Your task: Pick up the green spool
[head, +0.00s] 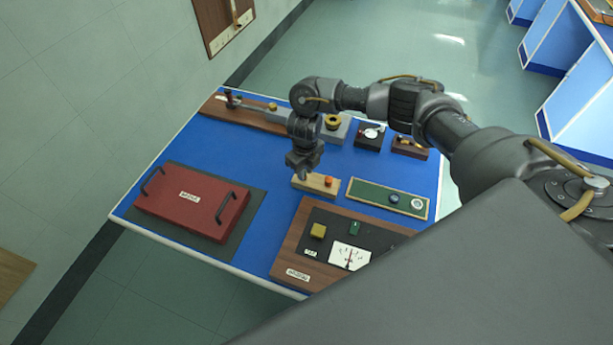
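I cannot make out a clear green spool in the head view. My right gripper (302,174) points down over the left end of a small pale wooden block (315,186), and whatever is under or between its fingers is hidden or too small to tell. An orange peg or spool (328,181) stands on the right part of that block, beside the gripper. I cannot see whether the fingers are open or shut. My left gripper is not in view.
The blue bench (262,170) holds a red lidded case (192,198) at left. A wooden meter panel (290,245) with a small green part (354,228) is at front. A green board (372,196) lies right; a grey rail device (280,116) is behind.

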